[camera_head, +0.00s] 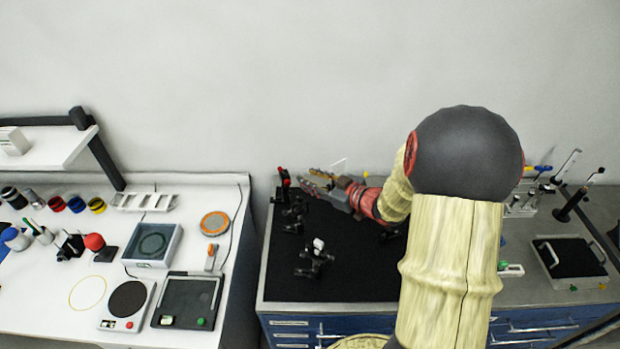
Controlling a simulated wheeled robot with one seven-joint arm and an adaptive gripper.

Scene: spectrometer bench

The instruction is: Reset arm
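My arm rises in the right half of the head view and bends down to the left. My gripper (312,186) is at the end of its red wrist, above the back part of the black bench mat (345,282). It points left. It is small in the view, and I cannot tell whether its fingers are open or shut, or whether they hold anything. A thin clear piece and small yellow parts show close behind the gripper. Part of the mat is hidden by my arm.
Black optical mounts (312,262) stand on the mat, one with a white block. A red-topped post (283,182) stands at its back left corner. The left table (65,262) bears a scale (127,302), jars and a tray. A black pad (570,258) lies right.

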